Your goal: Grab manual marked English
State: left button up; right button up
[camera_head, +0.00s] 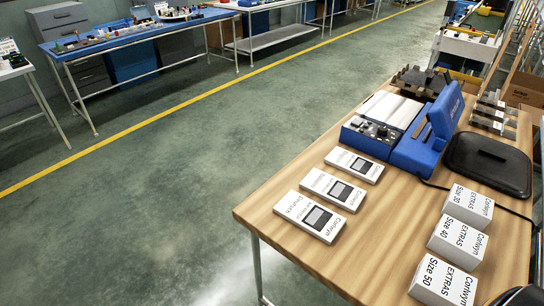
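Three white manuals lie flat in a row on the wooden table's left part: a far one (354,165), a middle one (334,189) and a near one (310,216). Each has a grey-and-black picture on its cover and turned print reading "Corwyn". The language words are too small and blurred for me to tell which one is English. The manuals lie apart from each other. Neither of my grippers shows clearly in the head view.
The wooden table (375,245) also holds a blue machine (412,150), a black case (487,165) and three white "EXTRAS" boxes (457,241). A dark shape cuts into the bottom right corner. Open green floor (190,195) lies left of the table.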

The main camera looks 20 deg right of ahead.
aim_at(369, 171)
jog(key=i+j+u, duration=0.45)
jog(key=i, duration=0.25)
jog(key=i+j+u, duration=0.2)
jog(key=i, duration=0.2)
jog(key=i+z, duration=0.5)
jog(key=z, duration=0.2)
jog(key=i+j+z, duration=0.15)
jog(key=z, duration=0.2)
jog(key=i+z, duration=0.15)
jog(key=z, duration=0.3)
jog(key=i+z, duration=0.1)
jog(key=z, duration=0.35)
jog(key=i+j+z, duration=0.1)
jog(key=z, duration=0.35)
jog(key=i+j+z, duration=0.1)
jog(key=z, duration=0.35)
jog(key=i+j+z, duration=0.1)
jog(key=z, duration=0.4)
jog(key=k+j, duration=0.05)
jog(key=j, duration=0.05)
